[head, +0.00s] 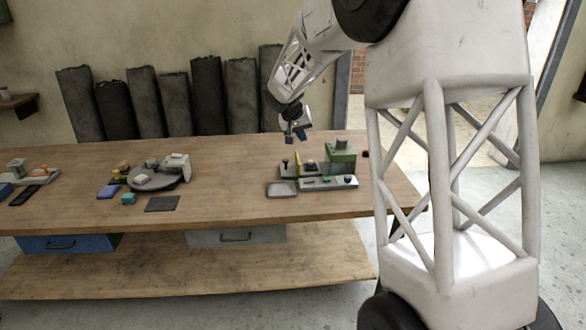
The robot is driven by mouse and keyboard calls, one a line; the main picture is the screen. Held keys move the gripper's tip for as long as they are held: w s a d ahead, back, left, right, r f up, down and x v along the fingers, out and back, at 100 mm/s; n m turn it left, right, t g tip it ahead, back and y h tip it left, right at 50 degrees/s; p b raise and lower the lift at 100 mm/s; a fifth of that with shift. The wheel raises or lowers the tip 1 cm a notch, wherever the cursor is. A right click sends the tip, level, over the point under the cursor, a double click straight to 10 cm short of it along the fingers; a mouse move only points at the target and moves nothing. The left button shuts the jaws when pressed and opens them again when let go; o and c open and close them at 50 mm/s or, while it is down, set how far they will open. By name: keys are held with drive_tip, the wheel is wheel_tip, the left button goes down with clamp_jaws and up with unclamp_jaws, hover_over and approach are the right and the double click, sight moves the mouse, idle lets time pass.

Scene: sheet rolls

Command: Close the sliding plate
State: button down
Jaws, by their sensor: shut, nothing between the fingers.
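My gripper (298,133) is shut and empty, above the right part of the wooden table. Below it is a small fixture with a dark base and an upright yellow piece (297,164). A green block (341,155) with a grey cylinder on top stands just right of it. A pale bar (328,184) with small green and dark parts lies in front of them. A flat grey square tray (282,189) lies at the front left of this group. The parts are small here, and I cannot tell which one is the sliding plate or how far open it is. My gripper appears apart from all of them.
On the wooden table (225,170), a round dark turntable (148,183) with small parts stands left of centre. A dark flat plate (162,204) lies near the front edge. Dark rolls (205,95) lean on the wall behind. The table between turntable and fixture is clear.

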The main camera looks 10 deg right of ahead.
drive_tip(key=w+a+f, duration=0.4)
drive_tip(key=w+f, duration=0.6)
drive_tip(key=w, duration=0.1)
drive_tip(key=w+a+f+t+h, duration=0.1)
drive_tip(key=w+a+f, duration=0.3)
drive_tip(key=w+f, duration=0.6)
drive_tip(key=shift+w+a+f, duration=0.3)
drive_tip(key=shift+w+a, duration=0.1)
drive_tip(key=shift+w, duration=0.7)
drive_tip(key=shift+f, duration=0.1)
approach(293, 175)
drive_tip(key=shift+w+d+f, duration=0.2)
drive_tip(key=shift+w+f, duration=1.5)
drive_tip(key=shift+f, duration=0.1)
drive_tip(key=shift+d+f, duration=0.1)
drive_tip(key=shift+d, duration=1.95)
drive_tip(key=shift+d, duration=0.15)
